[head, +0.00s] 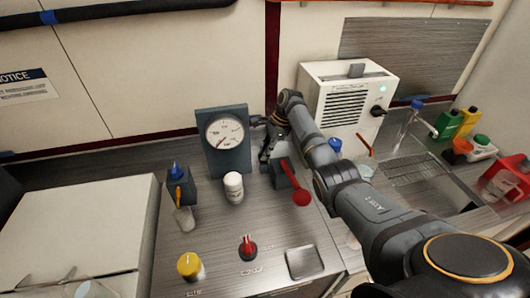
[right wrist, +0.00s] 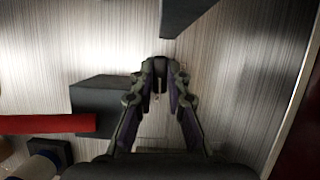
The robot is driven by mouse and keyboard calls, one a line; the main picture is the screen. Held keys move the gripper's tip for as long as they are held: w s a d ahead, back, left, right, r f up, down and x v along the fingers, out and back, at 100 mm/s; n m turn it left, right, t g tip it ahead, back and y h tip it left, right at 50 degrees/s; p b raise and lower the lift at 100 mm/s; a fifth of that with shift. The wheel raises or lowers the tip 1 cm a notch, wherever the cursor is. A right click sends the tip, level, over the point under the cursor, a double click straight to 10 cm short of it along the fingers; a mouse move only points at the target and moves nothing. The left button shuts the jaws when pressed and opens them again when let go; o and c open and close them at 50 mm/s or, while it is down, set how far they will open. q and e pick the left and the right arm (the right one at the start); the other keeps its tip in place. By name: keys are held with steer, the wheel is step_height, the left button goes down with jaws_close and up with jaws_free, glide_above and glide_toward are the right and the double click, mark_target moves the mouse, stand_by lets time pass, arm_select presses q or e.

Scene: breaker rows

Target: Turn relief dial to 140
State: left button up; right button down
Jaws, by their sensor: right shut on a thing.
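My right gripper (head: 268,142) is just right of the gauge, low over the counter. In the right wrist view its fingers (right wrist: 160,80) close together on a small dark knob (right wrist: 160,66). I take this knob to be the relief dial; the fingers hide most of it, and no scale or number on it can be read. The round white gauge (head: 224,131) stands upright on a dark grey panel (head: 213,160). Its red needle points to the lower left, and its figures are too small to read. My left gripper is not in view.
A red-handled lever (head: 296,196) on a dark block is close to my right gripper; its handle (right wrist: 45,124) shows in the wrist view. A white machine (head: 345,95) is behind right.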

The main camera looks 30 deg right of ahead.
steer(key=shift+f+n+g+b, duration=0.15)
steer(key=shift+n+g+b, duration=0.35)
steer(key=shift+n, duration=0.5)
steer(key=n+b, duration=0.2)
steer(key=b, duration=0.3)
steer(key=shift+w+f+n+g, duration=0.1)
steer(key=shift+f+n+g, duration=0.05)
steer(key=shift+n+g, duration=0.2)
steer(key=shift+r+n+b, duration=0.2)
steer(key=shift+n+b, duration=0.05)
steer(key=shift+b, duration=0.4)
steer(key=c, duration=1.3)
jaws_free()
steer(key=shift+r, duration=0.1)
